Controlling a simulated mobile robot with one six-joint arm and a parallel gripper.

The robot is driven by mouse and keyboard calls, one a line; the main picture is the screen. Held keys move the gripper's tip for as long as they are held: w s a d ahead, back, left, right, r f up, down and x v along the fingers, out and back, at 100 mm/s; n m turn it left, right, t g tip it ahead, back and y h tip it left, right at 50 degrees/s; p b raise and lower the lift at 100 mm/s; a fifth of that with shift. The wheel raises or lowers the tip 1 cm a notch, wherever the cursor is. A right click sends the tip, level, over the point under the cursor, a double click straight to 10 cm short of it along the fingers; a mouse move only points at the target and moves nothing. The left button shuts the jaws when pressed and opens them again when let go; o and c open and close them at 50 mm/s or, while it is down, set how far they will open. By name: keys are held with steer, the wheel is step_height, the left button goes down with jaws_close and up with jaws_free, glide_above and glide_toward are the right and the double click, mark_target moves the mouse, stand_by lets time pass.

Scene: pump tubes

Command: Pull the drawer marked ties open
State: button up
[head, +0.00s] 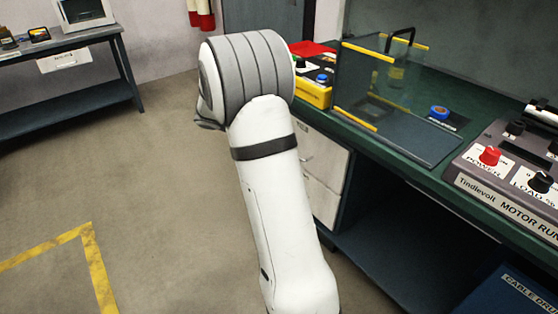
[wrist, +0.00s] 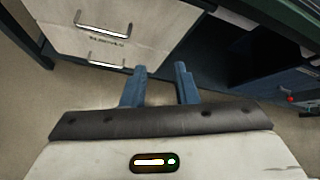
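Pale drawers under the green bench show in the head view (head: 322,170), partly hidden behind my arm. In the wrist view, pale drawer fronts (wrist: 145,38) with metal bar handles fill the upper left. One handle (wrist: 103,28) is higher, another (wrist: 106,62) lower. A small dark label (wrist: 107,41) sits between them; I cannot read it, so I cannot tell which drawer is marked ties. My gripper (wrist: 160,70) has its two blue fingers apart with nothing between them. It is to the right of the lower handle in the picture, apart from both handles. My arm hides it in the head view.
The bench top carries a clear guard (head: 375,85), a yellow control box (head: 312,92) and a motor panel (head: 510,170). An open shelf (head: 400,250) is right of the drawers. A side table (head: 65,100) stands far left. The floor (head: 150,190) between is clear.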

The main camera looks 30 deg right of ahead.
steer(key=w+d+f+n+t+h+b, duration=0.1)
steer(key=w+d+f+n+h+b, duration=0.15)
steer(key=w+d+f+n, duration=0.35)
steer(key=w+d+f+n+h+b, duration=0.1)
steer(key=w+f+n+b, duration=0.2)
steer(key=f, duration=0.5)
steer(key=w+d+f+n+t+h+b, duration=0.1)
steer(key=w+d+f+n+h+b, duration=0.15)
steer(key=d+f+n+b, duration=0.35)
steer(key=shift+m+y, duration=0.4)
steer(key=shift+m, duration=0.1)
steer(key=shift+w+d+f+b, duration=0.2)
steer(key=shift+d+f, duration=0.2)
steer(key=shift+d, duration=0.45)
steer(key=shift+w+d+f+b, duration=0.1)
steer(key=shift+w+d+f, duration=0.25)
steer(key=shift+d, duration=0.5)
steer(key=shift+w+d+f+b, duration=0.1)
steer(key=shift+d+f, duration=0.4)
steer(key=shift+d, duration=0.35)
steer(key=shift+c, duration=0.4)
jaws_close()
steer(key=shift+a, duration=0.15)
